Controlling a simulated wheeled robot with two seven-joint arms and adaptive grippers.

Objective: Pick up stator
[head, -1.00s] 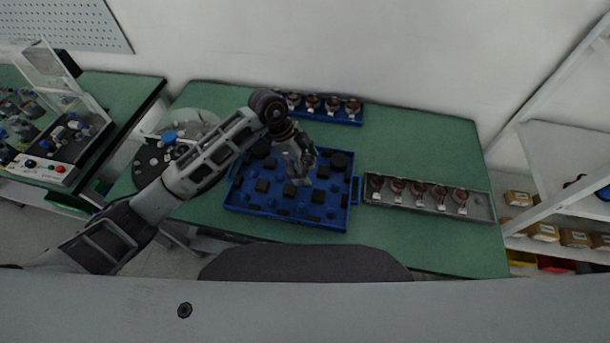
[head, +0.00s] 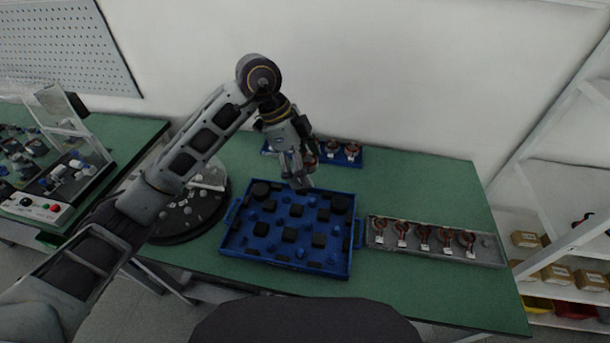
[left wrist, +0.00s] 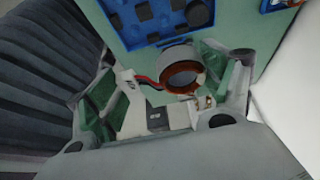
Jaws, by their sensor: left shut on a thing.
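My left gripper (head: 300,186) is raised above the back edge of the blue tray in the head view. In the left wrist view, my left gripper (left wrist: 168,118) is shut on a stator (left wrist: 182,74), a grey ring with copper windings, red and black leads and a white connector part. The held stator is mostly hidden behind the fingers in the head view. More stators (head: 424,234) stand in a row in the grey tray at the right, and others (head: 345,150) stand in the blue rack at the back. My right gripper is not in view.
The large blue tray (head: 228,243) holds several black and blue pieces in the table's middle. A round dark turntable (head: 190,214) lies to its left. The green table (head: 430,180) is clear at the back right. A pegboard and shelves flank the table.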

